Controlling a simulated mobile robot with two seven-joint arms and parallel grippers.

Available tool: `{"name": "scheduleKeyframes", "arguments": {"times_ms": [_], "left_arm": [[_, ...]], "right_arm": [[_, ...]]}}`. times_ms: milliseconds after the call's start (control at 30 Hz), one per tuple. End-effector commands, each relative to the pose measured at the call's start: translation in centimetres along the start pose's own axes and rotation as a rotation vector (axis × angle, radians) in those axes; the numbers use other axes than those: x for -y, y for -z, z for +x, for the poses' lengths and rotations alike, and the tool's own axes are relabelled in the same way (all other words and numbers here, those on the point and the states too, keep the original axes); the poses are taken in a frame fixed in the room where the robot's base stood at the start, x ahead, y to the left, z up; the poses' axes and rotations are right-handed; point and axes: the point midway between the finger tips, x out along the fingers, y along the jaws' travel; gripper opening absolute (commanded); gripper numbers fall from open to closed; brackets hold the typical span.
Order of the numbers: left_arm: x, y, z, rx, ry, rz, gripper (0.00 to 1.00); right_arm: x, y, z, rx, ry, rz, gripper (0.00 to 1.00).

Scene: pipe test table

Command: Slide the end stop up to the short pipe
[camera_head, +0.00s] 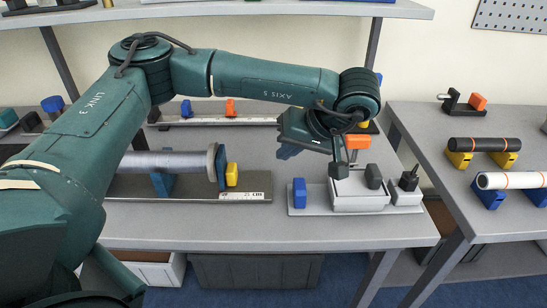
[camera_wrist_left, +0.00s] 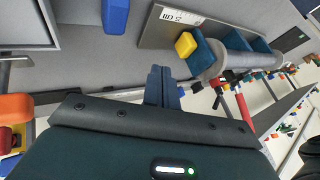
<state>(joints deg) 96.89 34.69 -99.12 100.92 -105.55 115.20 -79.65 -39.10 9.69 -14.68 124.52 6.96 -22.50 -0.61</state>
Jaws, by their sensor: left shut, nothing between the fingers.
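A small yellow block (camera_head: 232,174), which looks like the end stop, stands on a dark grey plate (camera_head: 200,186) with a printed scale label. It is just right of a blue support and the flanged end of a pale grey pipe (camera_head: 165,161), which looks like the short pipe. I cannot tell whether they touch. The yellow block (camera_wrist_left: 186,44) and flanged pipe (camera_wrist_left: 238,60) also show in the left wrist view. My left gripper (camera_head: 286,153) is shut and empty, above and right of the yellow block. Its fingers (camera_wrist_left: 161,84) are together. My right gripper is out of view.
Right of the plate, a light fixture (camera_head: 345,203) carries a blue block (camera_head: 299,193), a white box and black knobs. A rail (camera_head: 205,121) with blue and orange blocks lies behind. The right table holds a black pipe (camera_head: 484,144) and a white pipe (camera_head: 512,180) on cradles.

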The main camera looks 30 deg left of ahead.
Motion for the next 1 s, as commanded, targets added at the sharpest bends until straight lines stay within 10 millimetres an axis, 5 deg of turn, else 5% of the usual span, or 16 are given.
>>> {"name": "scheduleKeyframes", "arguments": {"times_ms": [567,700,1000], "left_arm": [[0.2,0.0,10.4,0.002,0.005,-0.001,0.0],[2.3,0.0,11.1,0.001,0.003,-0.002,0.0],[3.6,0.0,11.8,0.0,0.001,0.0,0.0]], "right_arm": [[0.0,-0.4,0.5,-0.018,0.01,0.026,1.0],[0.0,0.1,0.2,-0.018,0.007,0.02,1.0],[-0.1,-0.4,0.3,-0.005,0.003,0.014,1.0]]}}
